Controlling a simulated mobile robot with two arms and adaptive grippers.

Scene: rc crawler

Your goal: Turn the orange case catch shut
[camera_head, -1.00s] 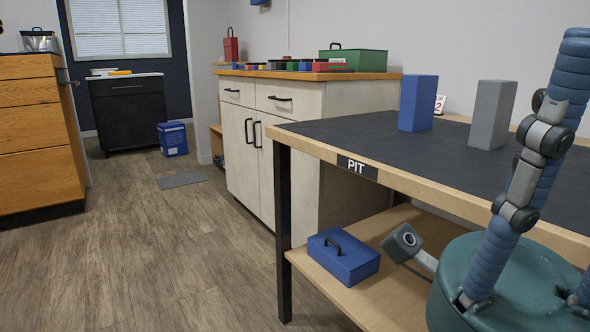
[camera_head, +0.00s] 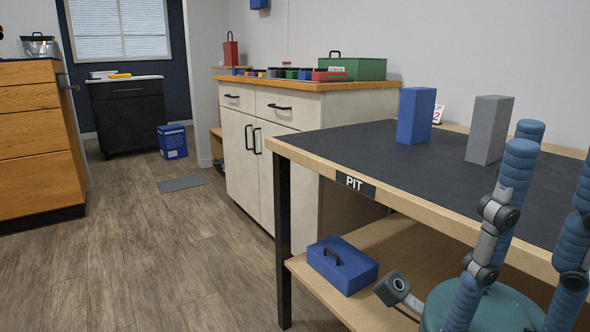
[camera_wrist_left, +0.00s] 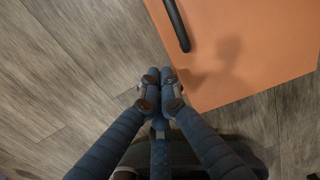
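In the left wrist view an orange case (camera_wrist_left: 250,45) lies at the upper right, with a black handle (camera_wrist_left: 177,25) on its top. My left gripper (camera_wrist_left: 159,78) is beside the case's left edge near its lower left corner. Its fingertips are drawn together, with nothing visible between them. I cannot tell whether they touch the case. The catch does not show; the fingers may hide it. In the head view the orange case and the left gripper are not seen. My right gripper (camera_head: 545,165) is at the lower right, fingers up and spread, empty.
A workbench (camera_head: 330,155) marked PIT carries a blue block (camera_head: 416,115) and a grey block (camera_head: 489,130). A blue box (camera_head: 342,265) sits on its lower shelf. A pale cabinet (camera_head: 240,150) stands behind.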

